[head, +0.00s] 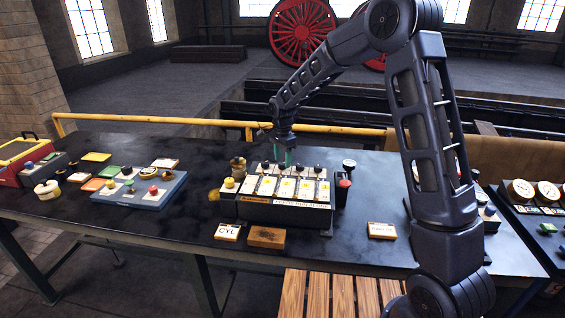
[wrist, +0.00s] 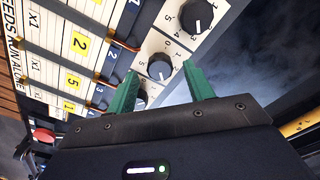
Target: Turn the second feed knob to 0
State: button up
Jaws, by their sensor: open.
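The feed box (head: 285,213) stands on the bench with a row of black knobs along its back edge. In the wrist view the second feed knob (wrist: 160,66) is a black dial with a white pointer line on a white numbered plate; its exact reading is too small to tell. My gripper (head: 284,160) points down over that knob and hides it in the head view. Its green fingers (wrist: 160,72) are open, one on each side of the knob. I cannot tell whether they touch it. The first knob (wrist: 197,16) is beside it; the third is partly hidden by a finger.
A blue panel (head: 140,190) with coloured knobs is to the left. A CYL card (head: 228,232) and a wooden block (head: 267,237) lie in front. A yellow rail (head: 210,122) runs behind the bench.

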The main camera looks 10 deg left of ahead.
jog(key=shift+f, duration=0.9)
jog(key=c, duration=1)
jog(key=shift+o, duration=0.2)
